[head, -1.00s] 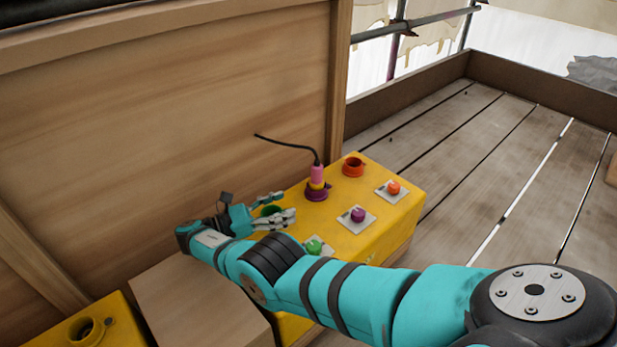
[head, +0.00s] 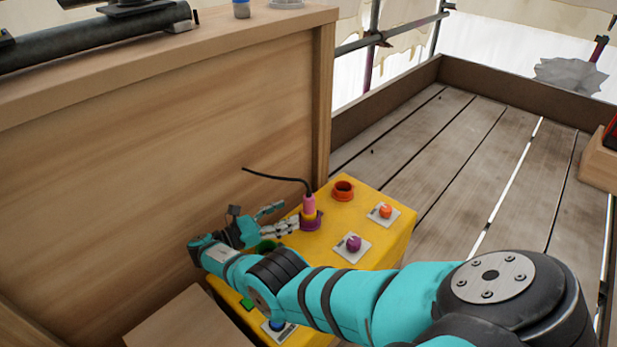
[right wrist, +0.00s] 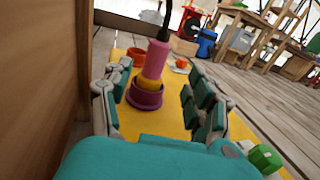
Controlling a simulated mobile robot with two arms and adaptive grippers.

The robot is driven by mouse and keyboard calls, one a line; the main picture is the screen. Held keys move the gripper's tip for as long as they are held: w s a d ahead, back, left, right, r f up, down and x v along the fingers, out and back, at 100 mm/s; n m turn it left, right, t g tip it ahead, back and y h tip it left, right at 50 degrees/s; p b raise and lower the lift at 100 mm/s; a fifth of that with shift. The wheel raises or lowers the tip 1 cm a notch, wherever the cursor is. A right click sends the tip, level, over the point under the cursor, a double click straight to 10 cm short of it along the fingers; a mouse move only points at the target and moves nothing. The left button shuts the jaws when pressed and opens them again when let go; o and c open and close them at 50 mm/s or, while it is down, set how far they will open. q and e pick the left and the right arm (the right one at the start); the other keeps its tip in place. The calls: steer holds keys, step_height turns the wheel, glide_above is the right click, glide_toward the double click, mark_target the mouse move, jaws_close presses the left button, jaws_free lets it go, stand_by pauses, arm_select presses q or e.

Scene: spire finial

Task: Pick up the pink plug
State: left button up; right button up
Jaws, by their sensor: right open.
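The pink plug (head: 309,204) stands upright in a purple socket (head: 312,221) on the yellow box (head: 335,245), with a black cable rising from its top and bending left. It also shows in the right wrist view (right wrist: 155,62), with a yellow-orange lower part above the purple ring (right wrist: 145,95). My right gripper (head: 282,217) is open and empty just left of the plug. In the right wrist view the plug lies ahead, between the two spread fingers (right wrist: 155,100), which look apart from it. My left gripper is not in view.
An orange-red empty socket (head: 343,190) sits behind the plug. Orange (head: 385,210) and purple (head: 353,243) buttons on white plates stand to its right. A wooden panel (head: 150,150) rises close on the left. Wooden decking (head: 470,150) lies open at right.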

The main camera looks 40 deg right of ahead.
mark_target(304, 205)
steer(key=d, duration=0.3)
steer(key=shift+s+d, duration=0.25)
steer(key=shift+s, duration=0.05)
steer(key=d, duration=0.5)
steer(key=shift+s+p, duration=0.25)
steer(key=shift+p, duration=0.1)
jaws_close()
steer(key=shift+a+f, duration=0.1)
steer(key=shift+a, duration=0.05)
stand_by(0.3)
